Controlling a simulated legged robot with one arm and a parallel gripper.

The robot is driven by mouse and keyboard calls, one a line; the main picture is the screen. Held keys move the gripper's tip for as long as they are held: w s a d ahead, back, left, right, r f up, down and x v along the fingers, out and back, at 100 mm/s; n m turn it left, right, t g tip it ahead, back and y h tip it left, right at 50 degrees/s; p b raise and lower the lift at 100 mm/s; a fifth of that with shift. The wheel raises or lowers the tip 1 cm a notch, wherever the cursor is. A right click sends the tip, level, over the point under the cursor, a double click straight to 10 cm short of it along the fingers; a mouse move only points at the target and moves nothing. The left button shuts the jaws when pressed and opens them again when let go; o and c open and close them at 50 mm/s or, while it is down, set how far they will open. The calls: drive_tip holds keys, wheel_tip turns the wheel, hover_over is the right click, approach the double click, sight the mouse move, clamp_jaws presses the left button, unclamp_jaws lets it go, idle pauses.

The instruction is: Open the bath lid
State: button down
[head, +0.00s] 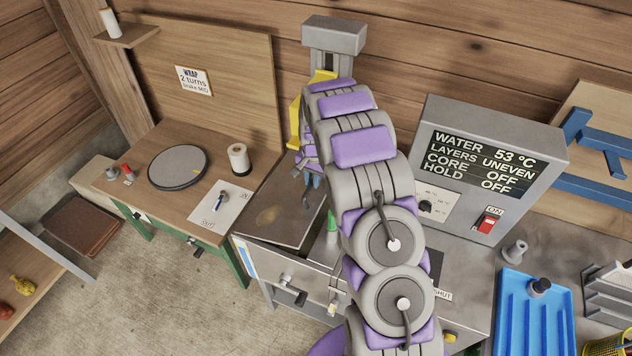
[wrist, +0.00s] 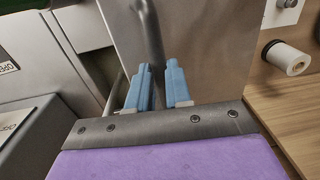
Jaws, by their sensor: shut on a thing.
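The bath lid (head: 275,215) is a grey metal panel on the bench, left of my arm in the head view. It fills the upper middle of the wrist view (wrist: 210,50). My gripper (head: 312,181) is over the lid, with its blue fingers partly hidden by my arm. In the wrist view, the fingers (wrist: 157,75) are close together at a dark curved handle (wrist: 150,25) on the lid and shut on it. The grip point is partly hidden. How far the lid is tilted is hard to tell.
A grey display box (head: 490,160) reading water 53 °C stands right of my arm. A blue tray (head: 535,310) is at the lower right. The wooden table (head: 150,195) at left holds a round dark plate (head: 178,167) and a roll (head: 239,158).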

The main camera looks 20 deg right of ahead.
drive_tip(key=shift+w, duration=0.1)
drive_tip(key=c, duration=1.1)
unclamp_jaws()
drive_tip(key=shift+w+a+f, duration=0.1)
drive_tip(key=shift+w+a, duration=0.05)
drive_tip(key=shift+a, duration=0.05)
drive_tip(key=shift+c, duration=0.2)
drive_tip(key=shift+o, duration=0.4)
